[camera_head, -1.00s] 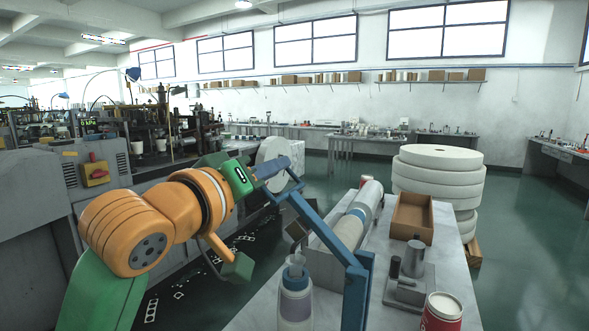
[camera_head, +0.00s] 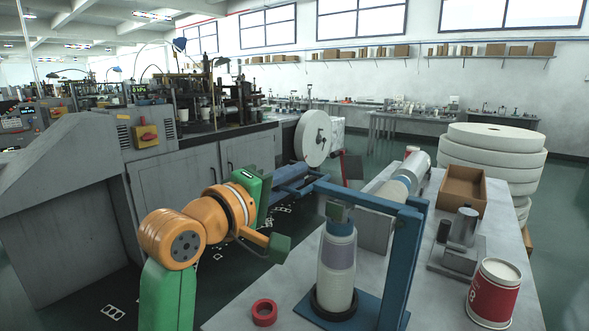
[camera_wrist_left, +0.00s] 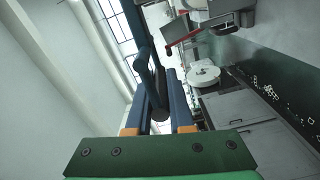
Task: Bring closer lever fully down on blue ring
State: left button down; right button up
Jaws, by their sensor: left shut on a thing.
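The blue closer lever (camera_head: 372,200) runs almost level from the tall blue frame (camera_head: 405,265) toward my left gripper. My left gripper (camera_head: 290,184) is shut on its free end; the fingers partly hide the grip. In the left wrist view the lever (camera_wrist_left: 155,85) runs between my fingers. The piece stands upright in a black ring (camera_head: 322,308) on the blue base. My right gripper is out of view.
A red ring (camera_head: 264,312) lies on the table by the base. Grey machine cabinets (camera_head: 200,165) stand at left.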

pick_arm(q)
jog(key=shift+f, duration=0.3)
jog(key=c, duration=0.8)
grip_release()
jog(key=shift+d, duration=0.1)
jog(key=b+v, duration=0.2)
jog(key=v, duration=0.5)
